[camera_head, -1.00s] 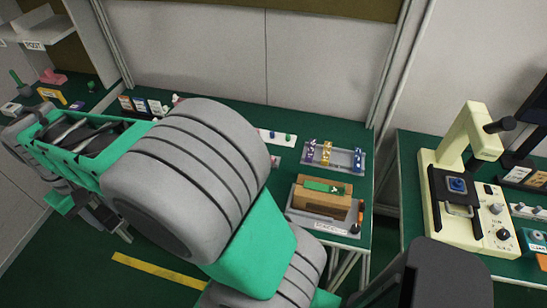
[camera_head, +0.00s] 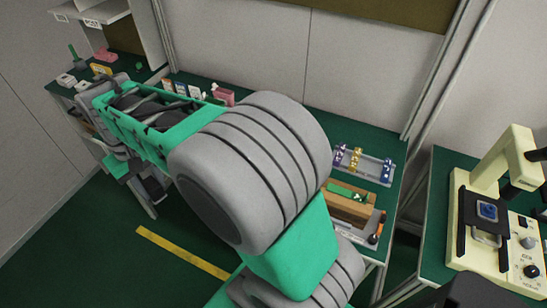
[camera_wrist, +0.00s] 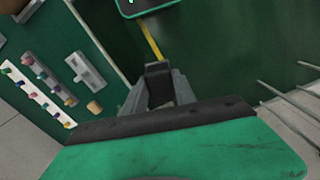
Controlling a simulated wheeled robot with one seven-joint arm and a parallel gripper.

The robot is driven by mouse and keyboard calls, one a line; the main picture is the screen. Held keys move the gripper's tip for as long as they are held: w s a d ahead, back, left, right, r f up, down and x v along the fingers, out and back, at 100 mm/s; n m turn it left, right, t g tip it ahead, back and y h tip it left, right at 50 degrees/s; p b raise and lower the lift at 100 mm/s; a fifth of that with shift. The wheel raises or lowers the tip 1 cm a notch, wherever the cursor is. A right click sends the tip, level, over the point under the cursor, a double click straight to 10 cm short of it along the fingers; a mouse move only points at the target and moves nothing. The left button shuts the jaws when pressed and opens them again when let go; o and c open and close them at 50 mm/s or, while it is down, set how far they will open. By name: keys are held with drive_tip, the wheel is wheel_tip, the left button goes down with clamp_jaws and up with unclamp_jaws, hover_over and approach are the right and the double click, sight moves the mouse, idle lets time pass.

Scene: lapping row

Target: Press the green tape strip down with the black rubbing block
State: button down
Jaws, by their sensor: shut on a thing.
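The green tape strip (camera_head: 346,191) lies on top of a wooden block (camera_head: 350,209) on the bench, right of centre in the head view. My arm covers the left part of this block. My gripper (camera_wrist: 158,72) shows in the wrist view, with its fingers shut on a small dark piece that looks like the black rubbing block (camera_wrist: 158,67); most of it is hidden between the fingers. In the head view my gripper end is at the far left, over the floor in front of the bench and well away from the tape.
A grey rack (camera_head: 376,172) with coloured pieces stands behind the wooden block. A cream press machine (camera_head: 468,205) stands on a separate bench at right. Small boxes and a pink item (camera_head: 223,96) line the bench's back left. A yellow floor line (camera_head: 182,254) crosses open green floor.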

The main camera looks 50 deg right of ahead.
drive_tip(key=s+d+f+m+b, duration=0.1)
drive_tip(key=s+d+m, duration=0.4)
drive_tip(key=d, duration=0.4)
drive_tip(key=s+d+f+m, duration=0.2)
drive_tip(key=d+m, duration=0.5)
drive_tip(key=d, duration=0.3)
drive_tip(key=s+d+f+m+b, duration=0.1)
drive_tip(key=s+d+m, duration=0.4)
drive_tip(key=d, duration=0.4)
drive_tip(key=s+d+f+m, duration=0.1)
drive_tip(key=s+d+m, duration=0.3)
drive_tip(key=s, duration=0.3)
drive_tip(key=s+d+f+m, duration=0.1)
drive_tip(key=s+d+m, duration=0.3)
drive_tip(key=s+m, duration=0.2)
drive_tip(key=s+d+f+m+b, duration=0.1)
drive_tip(key=s+d+m, duration=0.3)
drive_tip(key=s, duration=0.5)
drive_tip(key=shift+s+m, duration=0.25)
drive_tip(key=shift+m, duration=0.65)
drive_tip(key=shift+a+f, duration=0.1)
drive_tip(key=shift+w+f+b, duration=0.1)
drive_tip(key=shift+f+b, duration=1.8)
drive_tip(key=shift+f, duration=1.05)
drive_tip(key=shift+a+f+b, duration=0.1)
drive_tip(key=shift+f+b, duration=0.2)
drive_tip(key=shift+f, duration=0.4)
